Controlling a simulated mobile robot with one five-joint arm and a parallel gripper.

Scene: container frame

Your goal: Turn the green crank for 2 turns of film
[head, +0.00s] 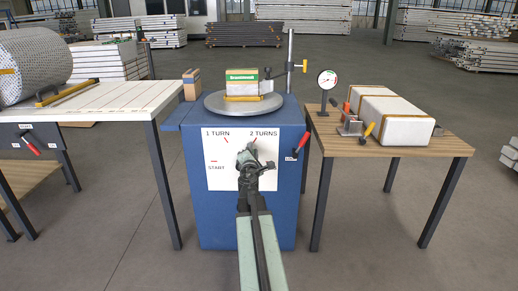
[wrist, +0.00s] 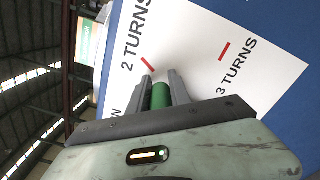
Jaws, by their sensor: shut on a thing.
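My gripper (wrist: 161,92) is shut on the green crank (wrist: 160,96), whose handle shows between the two fingers in the wrist view. In the head view my gripper (head: 246,153) is in front of the white dial sheet (head: 221,175) on the blue cabinet (head: 205,222). It hides most of the crank there. The gripper is between the marks "1 TURN" and "2 TURNS", a little nearer "2 TURNS". In the wrist view the red "2 TURNS" mark (wrist: 149,64) is just above the left finger, and the "3 TURNS" mark (wrist: 224,51) is farther right.
A round turntable (head: 222,105) on the cabinet bears a box with a green label (head: 241,75). A red-handled lever (head: 300,145) sits at the cabinet's right. A wooden table (head: 440,147) with white blocks stands right, a white-topped table (head: 130,98) left.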

